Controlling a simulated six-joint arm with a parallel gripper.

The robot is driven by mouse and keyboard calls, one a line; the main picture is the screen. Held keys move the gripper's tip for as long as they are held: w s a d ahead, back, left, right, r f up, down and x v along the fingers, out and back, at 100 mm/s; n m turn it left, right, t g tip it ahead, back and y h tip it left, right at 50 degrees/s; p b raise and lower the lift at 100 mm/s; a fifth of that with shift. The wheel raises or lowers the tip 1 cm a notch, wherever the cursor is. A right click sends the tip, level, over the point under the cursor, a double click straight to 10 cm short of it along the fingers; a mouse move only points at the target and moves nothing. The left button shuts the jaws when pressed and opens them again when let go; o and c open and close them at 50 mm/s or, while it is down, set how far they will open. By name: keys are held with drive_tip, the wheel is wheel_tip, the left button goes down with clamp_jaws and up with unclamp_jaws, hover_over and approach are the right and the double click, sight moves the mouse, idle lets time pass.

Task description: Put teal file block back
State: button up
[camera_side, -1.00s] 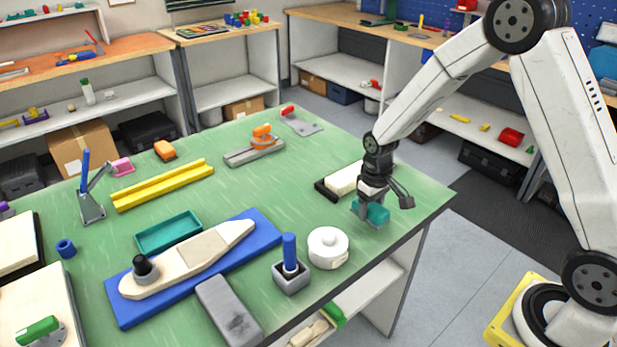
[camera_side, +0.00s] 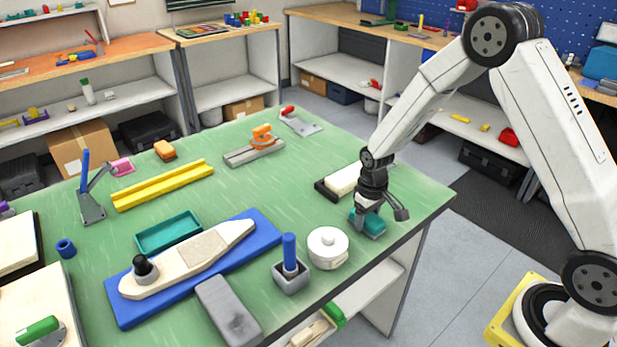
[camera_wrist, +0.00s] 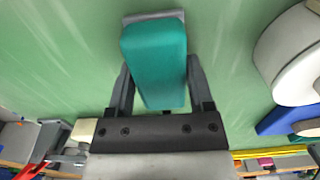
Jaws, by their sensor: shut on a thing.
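The teal file block (camera_side: 369,224) is at the right end of the green bench, close to its front edge. In the wrist view the teal block (camera_wrist: 154,62) fills the space between the two grey fingers. My gripper (camera_side: 366,215) is shut on it from above, and it also shows in the wrist view (camera_wrist: 158,90). A grey strip shows at the block's far end in the wrist view. I cannot tell whether the block touches the bench. A teal tray (camera_side: 168,233) with a raised rim lies left of centre, behind the wooden boat hull.
A white lidded pot (camera_side: 328,248) and a grey holder with a blue handle (camera_side: 290,268) stand left of my gripper. A cream block in a black tray (camera_side: 340,181) lies just behind it. The boat hull (camera_side: 195,262) sits on a blue board. The bench's middle is clear.

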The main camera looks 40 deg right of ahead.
sight(368, 216)
drive_tip(key=shift+f, duration=0.1)
drive_tip(key=o, duration=1.2)
wheel_tip(368, 216, up, 12)
idle(0.6)
drive_tip(key=s+a+t, duration=0.1)
drive_tip(key=s+a, duration=0.1)
drive_tip(key=s, duration=0.5)
drive_tip(key=s+a+t, duration=0.1)
drive_tip(key=s+a, duration=0.2)
drive_tip(key=s, duration=0.4)
drive_tip(key=shift+t, duration=0.3)
